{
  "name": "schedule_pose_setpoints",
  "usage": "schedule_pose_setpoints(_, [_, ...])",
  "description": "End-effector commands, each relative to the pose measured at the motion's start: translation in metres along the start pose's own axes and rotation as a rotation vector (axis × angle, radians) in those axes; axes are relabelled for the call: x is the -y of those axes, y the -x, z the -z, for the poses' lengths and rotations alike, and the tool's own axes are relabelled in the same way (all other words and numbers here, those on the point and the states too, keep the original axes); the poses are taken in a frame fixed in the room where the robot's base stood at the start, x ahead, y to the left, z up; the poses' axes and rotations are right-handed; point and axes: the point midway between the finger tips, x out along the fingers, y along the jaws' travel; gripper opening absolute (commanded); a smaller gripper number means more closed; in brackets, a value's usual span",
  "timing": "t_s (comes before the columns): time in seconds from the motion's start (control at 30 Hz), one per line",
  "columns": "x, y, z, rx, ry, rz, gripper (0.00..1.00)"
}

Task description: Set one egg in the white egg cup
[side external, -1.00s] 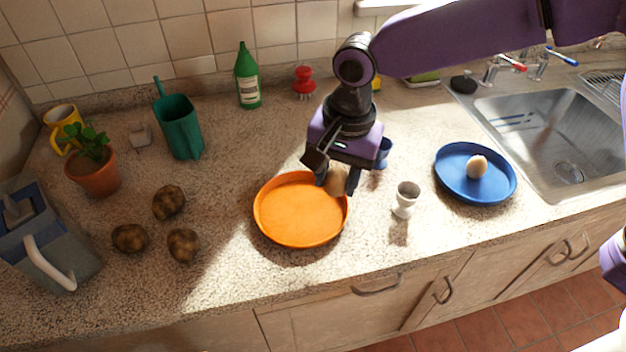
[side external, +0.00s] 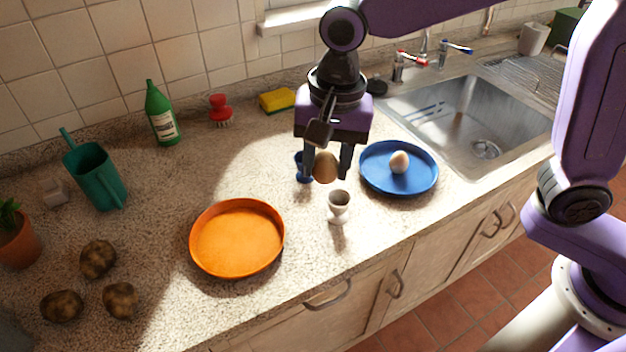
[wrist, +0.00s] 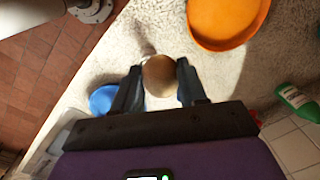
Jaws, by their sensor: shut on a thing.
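My gripper (side external: 328,172) is shut on a brown egg (side external: 325,166) and holds it above the counter. The egg also shows between the fingers in the wrist view (wrist: 159,75). The white egg cup (side external: 339,206) stands upright and empty on the counter, just below and slightly right of the held egg in the side view; the egg is apart from it. In the wrist view the egg hides most of the cup. A second, paler egg (side external: 399,161) sits on the blue plate (side external: 378,178) to the right. The orange plate (side external: 237,237) to the left is empty.
The sink (side external: 470,125) is at the right. A green bottle (side external: 161,115), red brush (side external: 220,110) and yellow sponge (side external: 277,100) stand along the wall. Several potatoes (side external: 98,259) lie at left.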

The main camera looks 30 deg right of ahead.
Motion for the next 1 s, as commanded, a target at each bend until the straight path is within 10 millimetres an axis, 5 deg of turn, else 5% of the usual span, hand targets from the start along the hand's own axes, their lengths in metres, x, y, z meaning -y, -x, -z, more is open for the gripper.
schedule_pose_setpoints(0.4, [-0.027,-0.038,0.047,0.000,-0.002,-0.004,0.32])
schedule_pose_setpoints(1.0, [-0.032,-0.054,0.057,0.000,0.000,0.000,0.32])
